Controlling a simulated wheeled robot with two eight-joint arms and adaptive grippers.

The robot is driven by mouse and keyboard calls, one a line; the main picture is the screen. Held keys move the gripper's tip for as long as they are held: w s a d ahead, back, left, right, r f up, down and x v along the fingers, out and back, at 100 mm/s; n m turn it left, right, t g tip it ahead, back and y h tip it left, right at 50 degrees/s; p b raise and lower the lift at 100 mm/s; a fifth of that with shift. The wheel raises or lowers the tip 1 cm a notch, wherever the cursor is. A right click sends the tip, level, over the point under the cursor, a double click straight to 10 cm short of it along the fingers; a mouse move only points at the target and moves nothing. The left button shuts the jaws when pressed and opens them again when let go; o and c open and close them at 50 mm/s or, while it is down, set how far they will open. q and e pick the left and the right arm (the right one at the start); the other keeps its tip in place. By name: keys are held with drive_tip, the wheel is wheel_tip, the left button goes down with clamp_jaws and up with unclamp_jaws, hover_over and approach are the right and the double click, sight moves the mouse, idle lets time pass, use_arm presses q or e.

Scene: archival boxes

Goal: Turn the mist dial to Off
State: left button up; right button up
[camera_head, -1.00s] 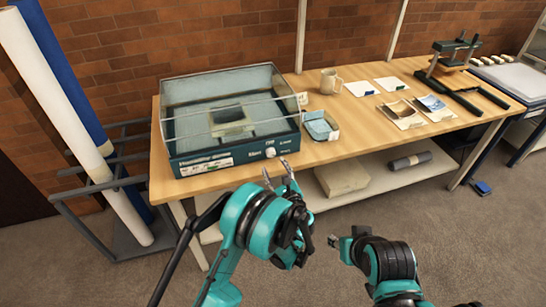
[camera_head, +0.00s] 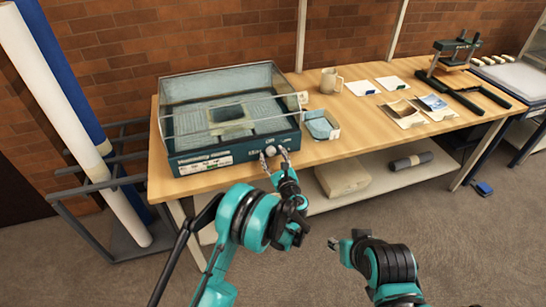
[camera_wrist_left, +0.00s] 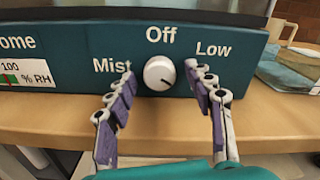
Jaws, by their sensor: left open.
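The mist dial (camera_wrist_left: 157,72) is a round white knob on the dark teal front panel (camera_wrist_left: 70,60) of the clear-lidded humidity box (camera_head: 190,160). The panel reads "Mist" left of the knob, "Off" above and "Low" right. A small dark mark on the knob seems to point lower right, away from "Off". My left gripper (camera_head: 275,157) is at the panel's right end. In the left wrist view its open fingers (camera_wrist_left: 160,75) stand either side of the knob, with gaps visible. My right gripper (camera_head: 334,243) is low in front of the table; its opening is unclear.
The box stands on a wooden table (camera_head: 370,145) near its front left edge. A small clear tray with blue cloths (camera_head: 321,125) sits just right of the box. A mug (camera_head: 330,81), cards and a press (camera_head: 456,60) are further right. Rolls (camera_head: 60,110) stand at left.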

use_arm(q)
drive_tip(key=c, duration=1.2)
drive_tip(key=shift+o, duration=0.2)
drive_tip(key=shift+n, duration=0.3)
drive_tip(key=n, duration=0.4)
drive_tip(key=shift+n, duration=0.3)
drive_tip(key=n, duration=0.4)
drive_tip(key=shift+n, duration=0.3)
drive_tip(key=n, duration=0.3)
drive_tip(key=shift+n, duration=0.3)
drive_tip(key=n, duration=0.3)
drive_tip(key=shift+n, duration=0.3)
drive_tip(key=n, duration=0.6)
drive_tip(key=shift+n, duration=0.4)
